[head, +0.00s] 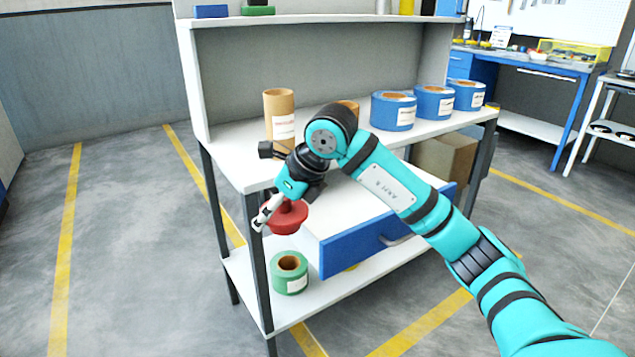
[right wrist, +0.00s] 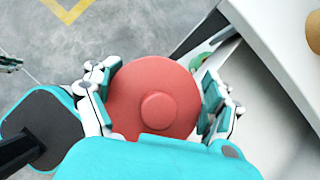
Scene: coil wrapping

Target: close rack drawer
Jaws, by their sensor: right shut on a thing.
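My right gripper (head: 285,205) is left of the drawer, in front of the rack's left end. It is shut on a round red flanged piece (head: 287,218), held in the air. In the right wrist view my right gripper's fingers (right wrist: 158,95) clasp the red piece (right wrist: 175,75) from both sides. My left gripper is not in view.
The rack's tabletop (head: 235,155) carries a brown roll (head: 279,112) and several blue coils (head: 393,111). A green coil (head: 290,272) sits on the lower shelf (head: 330,300). A cardboard box (head: 445,160) is behind the drawer. The floor at left is clear.

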